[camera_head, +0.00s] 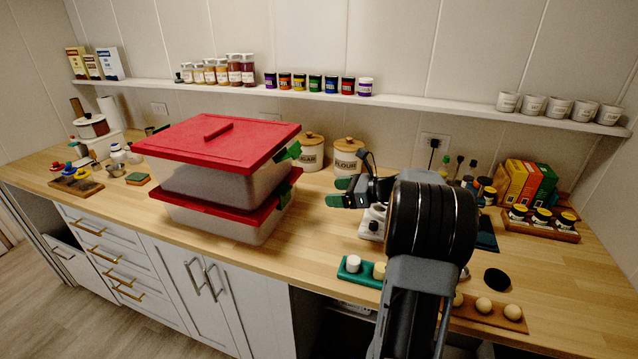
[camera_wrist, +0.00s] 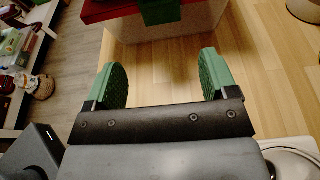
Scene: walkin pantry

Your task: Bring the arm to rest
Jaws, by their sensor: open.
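My gripper (camera_head: 340,192) is above the counter, to the right of the two stacked bins with red lids. In the wrist view my gripper (camera_wrist: 164,82) shows its two green fingers wide apart with nothing between them. The wooden counter (camera_wrist: 160,63) lies beyond the fingers. My arm (camera_head: 432,225) is bent and raised over the right part of the counter, and it hides some of what stands behind it.
The upper red-lidded bin (camera_head: 215,150) stands close left of my gripper, with green tabs on its side. Flour and sugar canisters (camera_head: 348,157) stand behind. A green tray (camera_head: 352,272) and a wooden egg board (camera_head: 500,315) lie near the front edge.

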